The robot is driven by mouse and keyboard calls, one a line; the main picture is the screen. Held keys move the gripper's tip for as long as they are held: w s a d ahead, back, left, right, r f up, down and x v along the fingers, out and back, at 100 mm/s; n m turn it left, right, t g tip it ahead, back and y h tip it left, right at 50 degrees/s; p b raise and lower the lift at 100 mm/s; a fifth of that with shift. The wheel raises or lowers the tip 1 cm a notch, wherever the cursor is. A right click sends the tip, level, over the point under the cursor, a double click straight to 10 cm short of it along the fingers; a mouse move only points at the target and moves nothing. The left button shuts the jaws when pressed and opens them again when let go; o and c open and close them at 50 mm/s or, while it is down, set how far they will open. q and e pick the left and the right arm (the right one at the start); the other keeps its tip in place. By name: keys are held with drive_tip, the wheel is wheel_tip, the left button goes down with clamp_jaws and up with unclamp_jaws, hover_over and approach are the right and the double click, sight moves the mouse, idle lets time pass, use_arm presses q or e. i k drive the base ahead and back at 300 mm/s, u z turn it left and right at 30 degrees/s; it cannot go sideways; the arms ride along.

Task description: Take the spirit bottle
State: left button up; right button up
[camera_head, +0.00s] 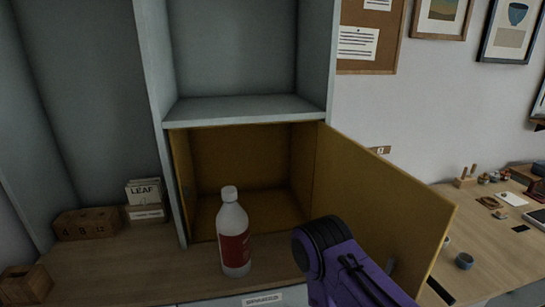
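A white bottle (234,248) with a white cap and a red label stands upright on the wooden surface, in front of the mouth of an open yellow-lined cupboard (258,160). Nothing touches the bottle. The cupboard's door (385,200) stands open to the right. A purple and black link of my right arm comes in from the bottom, right of the bottle and in front of the door. No fingers of either gripper show.
Wooden blocks (87,224) and small boxes marked LEAF (144,192) stand left of the cupboard. An empty grey shelf (245,108) is above it. A desk (475,210) with small items is at right.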

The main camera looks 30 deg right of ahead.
sight(232, 221)
drive_tip(key=u, duration=1.95)
drive_tip(key=k, duration=0.75)
drive_tip(key=z, duration=0.85)
